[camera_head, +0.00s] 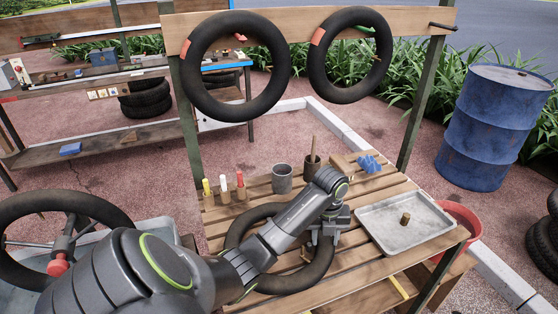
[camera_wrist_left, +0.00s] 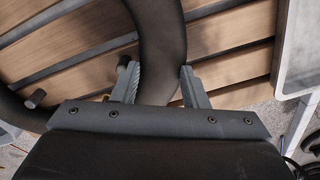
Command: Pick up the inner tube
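A black inner tube (camera_head: 238,231) lies flat on the slatted wooden bench top. My left arm reaches over it, hiding part of the ring. My left gripper (camera_head: 325,236) is at the right side of the ring, pointing down. In the left wrist view, the tube (camera_wrist_left: 163,45) runs between the two fingers of the left gripper (camera_wrist_left: 160,84), one finger on each side and close to the rubber. I cannot tell whether both fingers press on it. Two more black rings (camera_head: 196,82) hang from the upper plank. My right gripper is not in view.
A grey metal tray (camera_head: 385,243) with a small brass piece (camera_head: 405,218) is right of the tube. A grey cup (camera_head: 282,179), a brown pot (camera_head: 311,166), several markers (camera_head: 224,184) and a blue object (camera_head: 369,164) stand behind. A blue barrel (camera_head: 494,127) is farther right.

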